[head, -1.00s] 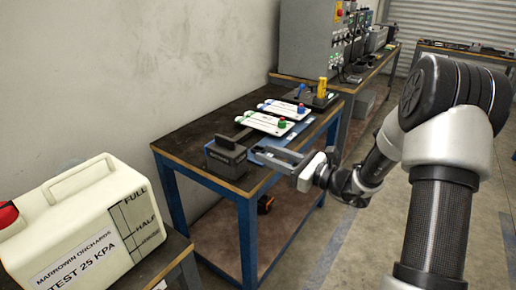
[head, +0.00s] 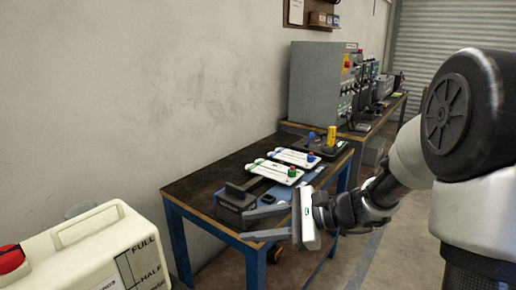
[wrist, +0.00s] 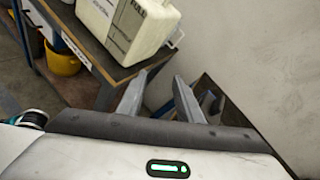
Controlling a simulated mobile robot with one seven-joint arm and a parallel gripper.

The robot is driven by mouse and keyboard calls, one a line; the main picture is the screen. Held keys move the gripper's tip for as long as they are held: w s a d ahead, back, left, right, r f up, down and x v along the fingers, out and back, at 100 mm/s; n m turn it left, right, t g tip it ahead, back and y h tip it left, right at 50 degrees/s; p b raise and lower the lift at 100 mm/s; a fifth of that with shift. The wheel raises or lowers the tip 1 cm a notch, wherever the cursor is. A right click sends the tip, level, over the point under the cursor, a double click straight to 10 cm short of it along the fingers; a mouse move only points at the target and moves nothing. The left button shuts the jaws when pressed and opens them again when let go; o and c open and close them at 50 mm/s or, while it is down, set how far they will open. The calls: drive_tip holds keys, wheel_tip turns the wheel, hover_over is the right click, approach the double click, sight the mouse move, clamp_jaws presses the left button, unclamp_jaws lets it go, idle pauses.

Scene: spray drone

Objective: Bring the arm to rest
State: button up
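My gripper (head: 266,224) is in front of the near edge of the blue-legged bench (head: 190,189) in the head view. Its two fingers are apart with nothing between them. In the wrist view the fingers (wrist: 157,95) also stand apart and empty, with the white tank beyond them. My arm reaches in from the right of the head view, bent at the elbow.
On the bench are a dark block with a handle (head: 236,203), a green-knobbed white plate (head: 271,171) and a blue-knobbed one (head: 297,158). The white tank (head: 95,255) stands at the lower left. A grey cabinet (head: 318,85) stands behind. Floor shows at the right.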

drive_tip(key=s+d+n+g+h, duration=0.2)
drive_tip(key=s+n+h, duration=0.5)
drive_tip(key=s, duration=0.5)
drive_tip(key=s+d+r+n+t+h, duration=0.45)
drive_tip(key=s+d+n+h, duration=0.2)
drive_tip(key=d+n, duration=0.4)
wheel_tip(320, 180, up, 25)
drive_tip(key=d+m+p, duration=0.1)
drive_tip(key=p, duration=2.3)
drive_tip(key=shift+s+d+m+g+p, duration=0.15)
drive_tip(key=shift+s+m+g+p, duration=0.2)
drive_tip(key=shift+s, duration=0.05)
drive_tip(key=shift+d+f, duration=0.1)
drive_tip(key=shift+d, duration=0.05)
